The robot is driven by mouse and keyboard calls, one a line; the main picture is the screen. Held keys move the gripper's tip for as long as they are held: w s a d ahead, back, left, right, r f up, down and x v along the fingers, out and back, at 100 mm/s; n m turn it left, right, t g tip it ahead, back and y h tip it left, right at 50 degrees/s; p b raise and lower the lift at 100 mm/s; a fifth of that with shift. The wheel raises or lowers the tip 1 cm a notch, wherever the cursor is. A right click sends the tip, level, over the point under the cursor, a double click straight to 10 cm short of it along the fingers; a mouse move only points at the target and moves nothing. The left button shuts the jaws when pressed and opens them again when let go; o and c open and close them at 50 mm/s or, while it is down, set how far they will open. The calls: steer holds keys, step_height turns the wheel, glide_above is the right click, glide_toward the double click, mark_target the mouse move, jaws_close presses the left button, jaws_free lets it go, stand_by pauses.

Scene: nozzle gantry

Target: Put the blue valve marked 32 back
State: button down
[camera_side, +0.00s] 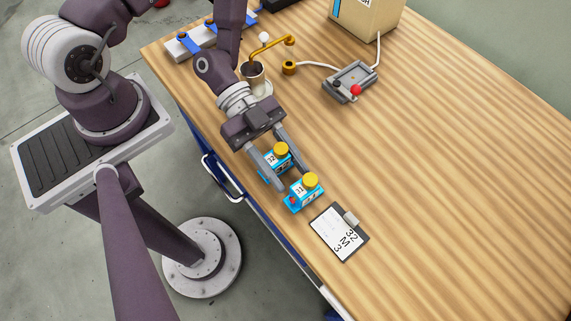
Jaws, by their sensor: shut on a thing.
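Two small blue valves with yellow knobs show near the front edge of the table. My gripper (292,180) points down, its two grey fingers shut on the nearer blue valve (303,195), at the fingertips. This valve has a white label too small to read surely and a red part at its lower left. The other blue valve (268,163) shows behind and between the fingers, partly hidden by the left one. Its white label looks like 32. I cannot tell whether the held valve touches the table.
A clipboard (340,232) reading 32 M 3 lies just right of the valves. A control box (351,81) with a red knob, a brass pipe (262,49), a white rail (190,45) and a cardboard box (366,16) stand farther back. The table's right side is clear.

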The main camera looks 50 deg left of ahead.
steer(key=shift+f, duration=0.1)
steer(key=c, duration=0.8)
jaws_free()
steer(key=shift+c, duration=0.2)
steer(key=shift+w+a+r, duration=0.1)
steer(key=shift+a+r, duration=0.1)
steer(key=v, duration=1.1)
steer(key=shift+a+r, duration=0.2)
steer(key=shift+a, duration=0.1)
